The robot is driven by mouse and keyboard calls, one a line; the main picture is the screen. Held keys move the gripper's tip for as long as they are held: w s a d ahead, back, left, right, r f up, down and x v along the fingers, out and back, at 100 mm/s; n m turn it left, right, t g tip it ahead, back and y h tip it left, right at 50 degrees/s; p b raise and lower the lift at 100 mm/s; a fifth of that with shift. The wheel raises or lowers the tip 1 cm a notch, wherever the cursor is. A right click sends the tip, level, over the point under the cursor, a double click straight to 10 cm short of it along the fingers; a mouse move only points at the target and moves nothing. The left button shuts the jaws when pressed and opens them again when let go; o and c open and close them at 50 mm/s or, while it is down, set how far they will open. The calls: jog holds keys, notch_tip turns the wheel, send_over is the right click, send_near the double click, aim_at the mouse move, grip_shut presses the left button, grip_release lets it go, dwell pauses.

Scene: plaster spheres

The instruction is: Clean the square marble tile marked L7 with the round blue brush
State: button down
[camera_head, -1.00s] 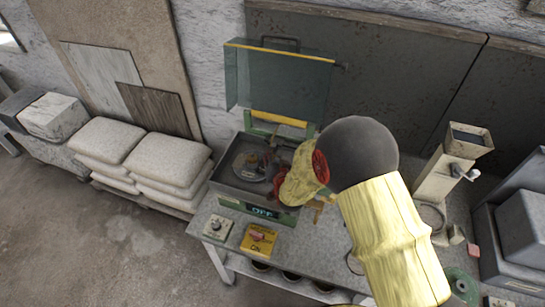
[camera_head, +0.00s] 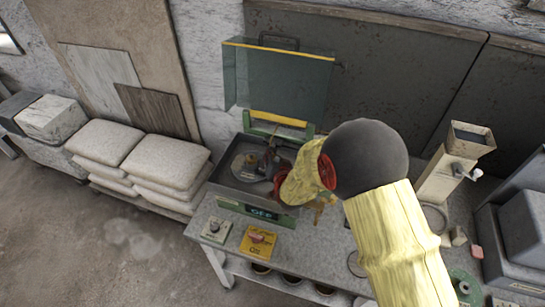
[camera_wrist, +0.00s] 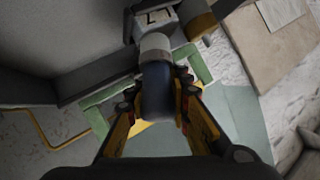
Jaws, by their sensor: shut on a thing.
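My gripper (camera_wrist: 158,100) is shut on the round blue brush (camera_wrist: 157,88), a dark blue cylinder with a pale band at its far end. In the wrist view the brush's pale end is close to a small light square tile (camera_wrist: 158,17) with a dark marking. I cannot read the mark clearly or tell whether they touch. In the head view my gripper (camera_head: 268,162) is small and dark over the grey tub (camera_head: 225,178) of a green machine. My yellow-sleeved arm partly hides that area, and the tile cannot be made out there.
The machine's clear lid (camera_head: 280,82) stands open behind the tub. Its front label (camera_head: 262,213) appears to read OFF. A pale column device (camera_head: 455,165) stands at right.

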jog(key=shift+s+a+f+b, duration=0.1)
jog(key=shift+s+a+b, duration=0.1)
jog(key=shift+s, duration=0.35)
jog(key=shift+s+a+f+b, duration=0.1)
jog(key=shift+s+a+b, duration=0.05)
jog(key=shift+s, duration=0.35)
jog(key=shift+f+b, duration=0.1)
jog(key=shift+b, duration=0.2)
jog(key=shift+w, duration=0.1)
jog(key=shift+w+d+f+b, duration=0.1)
jog(key=shift+w+d+b, duration=0.1)
jog(key=shift+w+b, duration=0.15)
jog(key=shift+s+a+r+b, duration=0.25)
jog(key=shift+s+b, duration=0.05)
jog(key=shift+b, duration=0.75)
